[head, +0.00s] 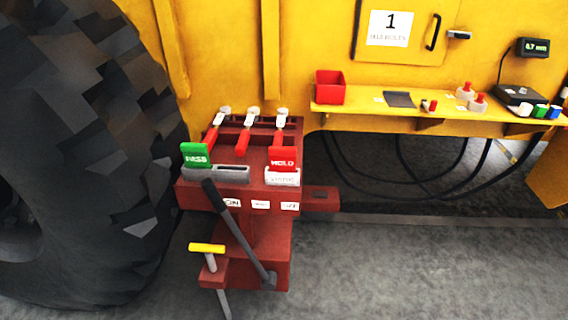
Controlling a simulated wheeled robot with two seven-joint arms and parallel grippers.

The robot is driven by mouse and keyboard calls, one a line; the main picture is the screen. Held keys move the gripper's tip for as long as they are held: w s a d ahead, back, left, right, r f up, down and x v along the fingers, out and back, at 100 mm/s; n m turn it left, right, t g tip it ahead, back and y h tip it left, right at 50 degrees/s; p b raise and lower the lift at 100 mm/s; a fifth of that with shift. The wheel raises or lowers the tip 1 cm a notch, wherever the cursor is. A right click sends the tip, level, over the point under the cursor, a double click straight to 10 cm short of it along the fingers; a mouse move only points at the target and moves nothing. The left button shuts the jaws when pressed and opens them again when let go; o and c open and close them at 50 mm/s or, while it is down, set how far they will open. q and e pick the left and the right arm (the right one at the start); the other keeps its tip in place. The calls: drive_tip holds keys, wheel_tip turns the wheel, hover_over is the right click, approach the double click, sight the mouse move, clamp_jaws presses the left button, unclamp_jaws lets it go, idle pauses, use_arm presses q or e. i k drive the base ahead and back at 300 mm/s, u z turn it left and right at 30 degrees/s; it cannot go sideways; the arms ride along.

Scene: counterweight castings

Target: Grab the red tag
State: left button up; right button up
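The red tag (283,159), lettered "HOLD", stands upright in a pale slotted holder (283,178) at the right front of a dark red stand. A green tag (195,155), lettered "PASS", stands in a grey holder (230,174) at the left front of the same stand. The grey holder's right part shows an empty dark slot. Neither of my grippers is in the head view.
Several red-handled clamps (247,135) rise behind the tags. A black lever (235,230) and a yellow T-handle (207,248) stand in front. A large tyre (80,140) is close on the left. A yellow shelf (420,115) holds a red bin (330,88) and small items.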

sight(282, 159)
drive_tip(key=u, duration=0.45)
drive_tip(key=i, duration=0.8)
drive_tip(key=u, duration=0.6)
